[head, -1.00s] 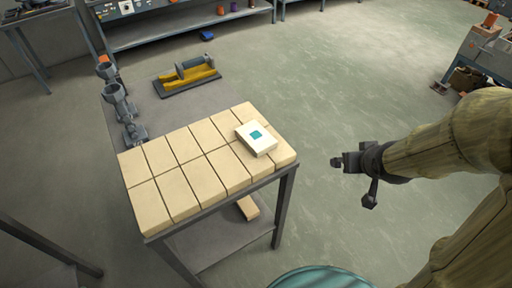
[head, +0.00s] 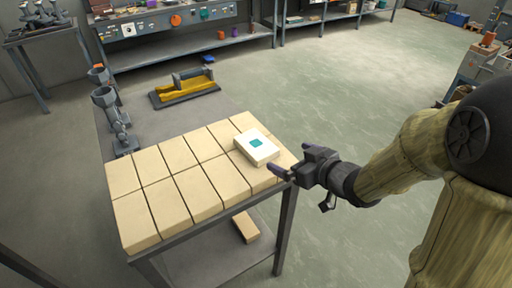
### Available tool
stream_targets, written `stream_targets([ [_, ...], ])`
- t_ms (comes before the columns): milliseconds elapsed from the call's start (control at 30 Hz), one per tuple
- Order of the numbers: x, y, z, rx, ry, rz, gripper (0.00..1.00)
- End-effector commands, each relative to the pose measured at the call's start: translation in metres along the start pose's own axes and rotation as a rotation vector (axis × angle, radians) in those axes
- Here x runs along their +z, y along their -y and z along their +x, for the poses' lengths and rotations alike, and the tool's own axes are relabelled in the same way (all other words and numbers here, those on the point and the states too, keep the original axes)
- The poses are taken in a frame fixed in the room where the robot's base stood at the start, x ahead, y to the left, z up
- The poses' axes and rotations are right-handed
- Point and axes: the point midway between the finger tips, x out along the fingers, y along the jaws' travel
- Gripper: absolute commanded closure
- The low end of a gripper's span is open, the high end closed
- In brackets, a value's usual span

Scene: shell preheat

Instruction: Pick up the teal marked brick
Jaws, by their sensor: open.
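The teal marked brick (head: 257,147) is a white block with a teal square on its top face. It lies flat on the tan bricks at the right end of the table (head: 172,241). My gripper (head: 279,173) is at the table's right edge, just right of and a little nearer than the white brick. Its fingers point left toward the table, open and empty. Whether a fingertip touches the tan bricks below, I cannot tell.
Several tan bricks (head: 170,205) cover the tabletop in two rows. Another tan brick (head: 246,226) lies on the lower shelf.

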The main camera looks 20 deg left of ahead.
Motion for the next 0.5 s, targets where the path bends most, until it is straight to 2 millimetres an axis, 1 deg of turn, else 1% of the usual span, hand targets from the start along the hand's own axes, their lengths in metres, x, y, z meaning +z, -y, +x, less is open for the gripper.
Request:
stream_targets([
  [100,0.002,0.001,0.020,-0.005,0.002,0.001,0.00],
  [500,0.002,0.001,0.091,-0.002,0.003,0.000,0.00],
])
